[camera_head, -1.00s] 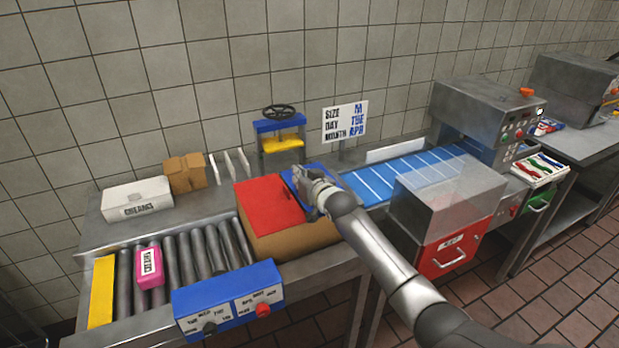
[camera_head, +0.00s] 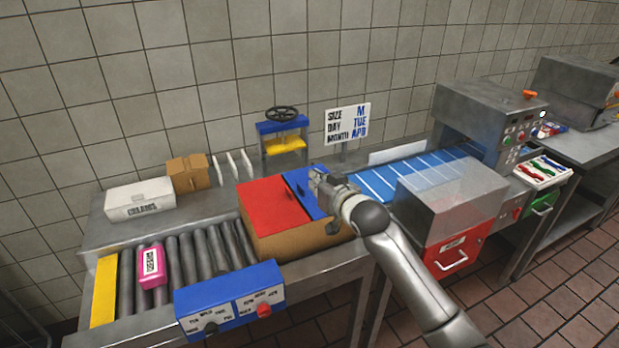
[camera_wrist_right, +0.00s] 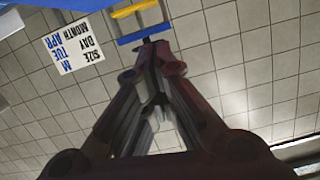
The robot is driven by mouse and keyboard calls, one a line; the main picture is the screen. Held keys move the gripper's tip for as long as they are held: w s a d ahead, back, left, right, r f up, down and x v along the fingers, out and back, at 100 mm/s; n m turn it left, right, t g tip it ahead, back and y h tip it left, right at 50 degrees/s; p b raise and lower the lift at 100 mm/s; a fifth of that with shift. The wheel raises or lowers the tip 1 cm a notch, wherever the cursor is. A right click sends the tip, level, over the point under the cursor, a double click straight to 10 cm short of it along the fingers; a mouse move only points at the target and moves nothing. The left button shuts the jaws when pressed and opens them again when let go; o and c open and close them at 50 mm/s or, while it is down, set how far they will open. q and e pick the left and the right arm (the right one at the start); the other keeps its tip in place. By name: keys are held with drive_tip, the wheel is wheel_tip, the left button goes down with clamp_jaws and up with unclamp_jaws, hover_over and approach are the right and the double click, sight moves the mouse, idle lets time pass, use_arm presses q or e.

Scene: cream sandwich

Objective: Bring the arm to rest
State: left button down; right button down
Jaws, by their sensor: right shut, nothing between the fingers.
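My right arm comes in from the lower right of the head view. My right gripper (camera_head: 318,180) is over the right side of the box with a red panel (camera_head: 270,205) and a blue panel (camera_head: 304,188). In the right wrist view the right gripper's fingers (camera_wrist_right: 150,50) meet at their tips, shut and empty, with the tiled wall behind them. Whether the gripper touches the box cannot be told. My left gripper is not seen.
A blue-and-yellow press (camera_head: 283,135) and a sign (camera_head: 347,124) stand behind. Rollers with a pink block (camera_head: 151,266) and a blue control box (camera_head: 230,300) lie left.

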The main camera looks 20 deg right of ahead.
drive_tip(key=s+a+f+n+g, duration=0.1)
drive_tip(key=s+a+f+g, duration=0.2)
drive_tip(key=s+f, duration=0.5)
drive_tip(key=s+a+f+n+g, duration=0.1)
drive_tip(key=s+a+f+g, duration=0.15)
drive_tip(key=s+f, duration=0.55)
drive_tip(key=s+a+f+g, duration=0.1)
drive_tip(key=s+f+g, duration=0.15)
drive_tip(key=s, duration=1.05)
drive_tip(key=s+a+f+g, duration=0.15)
drive_tip(key=s+g, duration=0.25)
drive_tip(key=s, duration=0.9)
wheel_tip(320, 180, down, 30)
drive_tip(key=s+r+g+b, duration=0.1)
drive_tip(key=s+b, duration=0.1)
drive_tip(key=s+d+f+n+g+h+b, duration=0.1)
drive_tip(key=s+d+f, duration=0.2)
drive_tip(key=s+f, duration=1.3)
drive_tip(key=shift+f, duration=0.4)
drive_tip(key=shift+w+d, duration=0.1)
